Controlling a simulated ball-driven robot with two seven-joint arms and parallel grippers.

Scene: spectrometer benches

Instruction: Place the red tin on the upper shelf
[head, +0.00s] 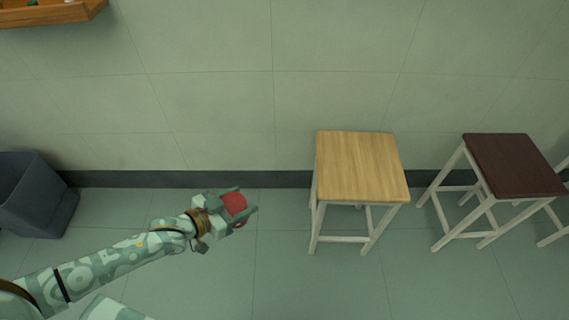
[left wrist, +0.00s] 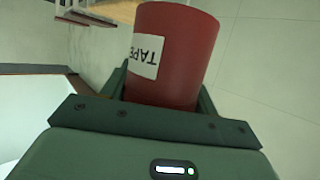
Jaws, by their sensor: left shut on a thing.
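The red tin (head: 235,204) is held between the fingers of my left gripper (head: 240,211), above the floor and left of the light wooden stool in the head view. In the left wrist view the red tin (left wrist: 175,52) fills the space between the fingers of the gripper (left wrist: 165,95). A white label on it has printed letters that appear upside down. A wooden shelf (head: 50,14) on the wall shows at the top left of the head view, cut off by the frame; I cannot tell if it is the upper one. My right gripper is not in view.
A light wood-topped stool (head: 362,167) stands right of the gripper, with a dark-topped stool (head: 514,165) farther right. A dark grey bin (head: 34,195) stands at the left. Small items sit on the shelf. The floor between bin and stool is clear.

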